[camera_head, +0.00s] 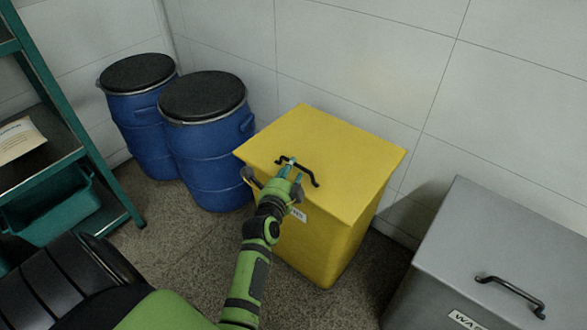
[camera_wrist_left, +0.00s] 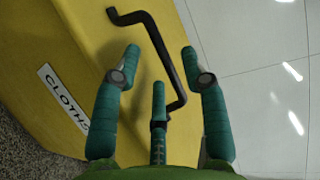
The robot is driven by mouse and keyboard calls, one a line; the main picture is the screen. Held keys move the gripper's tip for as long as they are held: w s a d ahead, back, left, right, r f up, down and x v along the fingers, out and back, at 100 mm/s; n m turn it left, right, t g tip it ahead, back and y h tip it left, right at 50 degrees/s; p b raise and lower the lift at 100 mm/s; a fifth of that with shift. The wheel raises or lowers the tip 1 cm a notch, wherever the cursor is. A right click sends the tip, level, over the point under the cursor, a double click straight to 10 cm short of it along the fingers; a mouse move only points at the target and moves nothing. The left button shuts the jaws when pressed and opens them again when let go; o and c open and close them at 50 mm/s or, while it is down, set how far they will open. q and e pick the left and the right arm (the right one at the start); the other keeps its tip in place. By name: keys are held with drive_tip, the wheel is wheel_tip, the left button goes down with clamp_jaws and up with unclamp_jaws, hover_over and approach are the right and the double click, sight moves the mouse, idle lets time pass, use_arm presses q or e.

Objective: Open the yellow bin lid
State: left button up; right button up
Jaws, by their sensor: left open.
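The yellow bin (camera_head: 326,246) stands against the wall, with its flat yellow lid (camera_head: 335,150) closed. A black bar handle (camera_head: 312,176) is fixed on the lid near its front edge. My left gripper (camera_head: 288,168) is at the handle, reaching in from the front. In the left wrist view the gripper (camera_wrist_left: 160,65) is open, with the black handle (camera_wrist_left: 160,45) passing between its spread green fingers. I cannot tell whether any finger touches the handle. A white label reading "CLOTHS" (camera_wrist_left: 63,97) is on the bin's front. My right gripper is not in view.
Two blue drums (camera_head: 205,140) with black lids stand left of the bin. A grey bin (camera_head: 490,260) with a black handle stands at the right. A green shelf (camera_head: 75,130) with a teal crate (camera_head: 52,212) is at the left. Speckled floor shows between them.

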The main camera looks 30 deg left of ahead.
use_arm(q)
drive_tip(key=b+x, duration=0.1)
drive_tip(key=x, duration=0.1)
drive_tip(key=shift+w+a+f, duration=0.15)
drive_tip(key=shift+w+f, duration=0.1)
drive_tip(key=shift+w, duration=0.1)
drive_tip(key=shift+w+a+b, duration=0.15)
drive_tip(key=shift+w+b, duration=0.3)
drive_tip(key=shift+w, duration=0.05)
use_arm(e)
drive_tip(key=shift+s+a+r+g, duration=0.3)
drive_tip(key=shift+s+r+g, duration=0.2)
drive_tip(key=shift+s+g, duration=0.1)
use_arm(q)
clamp_jaws()
